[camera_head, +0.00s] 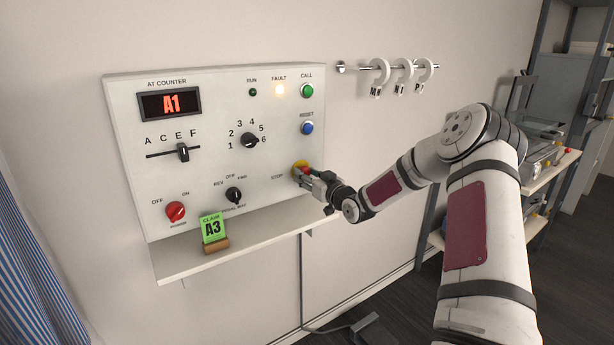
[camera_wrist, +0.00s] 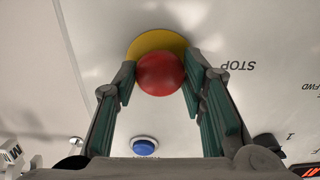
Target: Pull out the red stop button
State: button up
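The red stop button (camera_wrist: 161,75) is a round red knob on a yellow disc (camera_wrist: 150,43), beside the STOP lettering on the grey-white panel. It also shows in the head view (camera_head: 304,169), at the panel's lower right, partly hidden by my gripper (camera_head: 303,175). In the wrist view the two green-padded fingers of my gripper (camera_wrist: 160,76) lie one on each side of the red knob, and no gap shows between pads and knob. The gripper looks shut on it.
The control panel (camera_head: 213,112) carries a blue RESET button (camera_head: 307,128), a green CALL button (camera_head: 307,90), a lit FAULT lamp (camera_head: 280,90) and a red power knob (camera_head: 175,212). A shelf (camera_head: 260,232) below holds a green A3 card (camera_head: 213,229). A hook rail (camera_head: 400,67) is at right.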

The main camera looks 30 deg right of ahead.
grip_shut()
jog(key=shift+s+f+p, duration=0.1)
jog(key=shift+s+p, duration=0.4)
jog(key=shift+s, duration=0.35)
jog(key=o, duration=0.7)
grip_release()
jog(key=shift+s, duration=0.1)
jog(key=shift+o, duration=0.2)
jog(key=s, duration=1.2)
jog(key=shift+d, duration=0.25)
jog(key=shift+a, duration=0.1)
